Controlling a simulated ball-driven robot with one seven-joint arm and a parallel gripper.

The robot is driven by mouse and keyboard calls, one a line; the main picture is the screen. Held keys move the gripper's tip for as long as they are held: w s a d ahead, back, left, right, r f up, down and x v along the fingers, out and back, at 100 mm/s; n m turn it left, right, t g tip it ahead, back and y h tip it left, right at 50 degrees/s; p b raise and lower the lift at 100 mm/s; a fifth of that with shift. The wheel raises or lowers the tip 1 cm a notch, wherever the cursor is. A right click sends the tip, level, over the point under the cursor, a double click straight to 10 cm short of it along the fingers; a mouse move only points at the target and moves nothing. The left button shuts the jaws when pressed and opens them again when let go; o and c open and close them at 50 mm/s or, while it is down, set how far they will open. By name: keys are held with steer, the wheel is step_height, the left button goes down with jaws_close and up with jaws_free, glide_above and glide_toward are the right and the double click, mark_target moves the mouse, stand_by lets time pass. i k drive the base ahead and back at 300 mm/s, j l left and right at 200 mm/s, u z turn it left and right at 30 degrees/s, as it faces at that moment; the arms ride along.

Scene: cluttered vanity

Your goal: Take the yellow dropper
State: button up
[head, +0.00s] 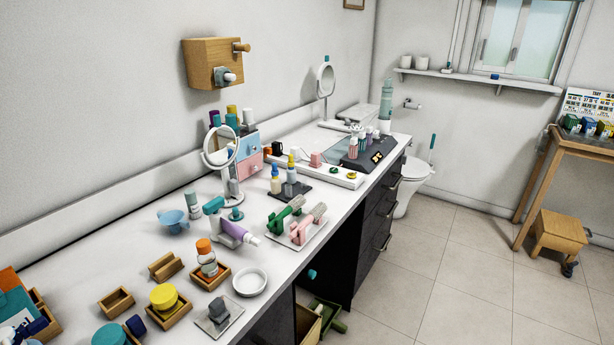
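The right one, with a yellow top (291,161), has a pale body. My gripper is not in view.
A round mirror (222,160) stands left of the bottles. Green and pink hair-dryer-like things lie on a white tray (297,238) in front. A white strip with small items (338,177) is behind right. Bare floor (450,270) lies right of the counter.

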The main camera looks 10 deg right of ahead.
mark_target(290, 162)
steer(key=i+j, duration=0.2)
steer(key=i, duration=0.3)
steer(key=i+l, duration=0.2)
steer(key=i+l+u, duration=0.15)
steer(key=l, duration=0.25)
steer(key=i+l, duration=0.25)
steer(key=i+l+u, duration=0.15)
steer(key=l, duration=0.25)
steer(key=i+l, duration=0.15)
steer(key=l, duration=0.2)
steer(key=i+u, duration=0.05)
